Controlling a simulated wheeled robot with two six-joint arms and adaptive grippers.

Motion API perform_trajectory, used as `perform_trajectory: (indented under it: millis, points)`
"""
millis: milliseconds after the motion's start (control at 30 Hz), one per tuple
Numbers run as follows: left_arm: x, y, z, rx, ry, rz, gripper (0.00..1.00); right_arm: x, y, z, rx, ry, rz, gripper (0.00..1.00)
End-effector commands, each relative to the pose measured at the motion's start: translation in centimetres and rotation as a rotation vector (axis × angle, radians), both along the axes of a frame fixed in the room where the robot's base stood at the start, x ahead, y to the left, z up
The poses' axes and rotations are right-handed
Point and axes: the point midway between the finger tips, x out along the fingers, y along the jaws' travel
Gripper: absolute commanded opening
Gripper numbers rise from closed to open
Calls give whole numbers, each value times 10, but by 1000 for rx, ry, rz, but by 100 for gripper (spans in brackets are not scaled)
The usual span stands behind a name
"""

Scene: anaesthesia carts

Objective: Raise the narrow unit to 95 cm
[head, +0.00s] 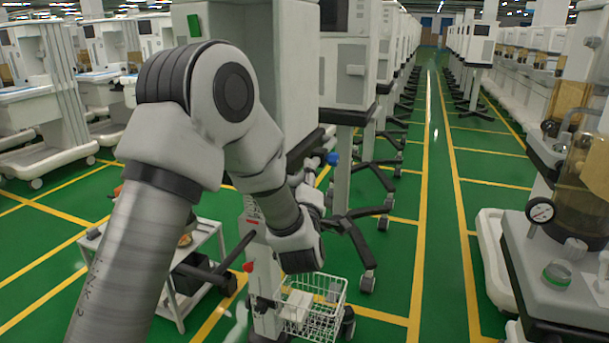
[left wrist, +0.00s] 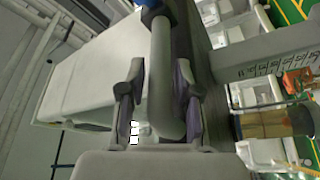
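The narrow unit has a tall pale cabinet (head: 262,65) on a column (head: 252,212) with dark and red markings. My left arm crosses in front and hides part of it. A grey bar handle (left wrist: 165,75) with a blue end fills the middle of the left wrist view; a blue knob (head: 332,158) shows in the head view. In the head view the fingers (head: 318,165) are small and partly hidden. A numbered scale (left wrist: 265,68) shows at right in the wrist view. My right gripper is not in view.
A wire basket (head: 312,312) hangs low on the unit. A low white trolley (head: 205,240) stands at left. Similar units (head: 350,60) line up behind. A machine with a gauge (head: 540,211) stands at right. The green aisle (head: 440,240) between is clear.

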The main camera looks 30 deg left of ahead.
Motion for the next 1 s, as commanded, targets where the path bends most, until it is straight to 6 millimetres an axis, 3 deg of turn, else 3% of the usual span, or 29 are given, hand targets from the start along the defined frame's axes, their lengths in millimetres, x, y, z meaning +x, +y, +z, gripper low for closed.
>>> perform_trajectory:
  millis: [67,167,200,467,700,733,1000]
  points:
    - [0,0,0,0,0,0,33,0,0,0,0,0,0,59]
    - [0,0,0,0,1,-1,5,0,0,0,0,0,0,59]
    - [0,0,0,-1,1,0,0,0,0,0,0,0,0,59]
    - [0,0,-8,-1,2,0,0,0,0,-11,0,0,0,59]
    - [-1,0,-5,-2,5,0,0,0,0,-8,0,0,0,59]
    - [-1,0,-5,-2,5,0,33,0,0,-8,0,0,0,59]
    - [-1,0,-4,-1,2,0,33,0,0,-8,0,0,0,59]
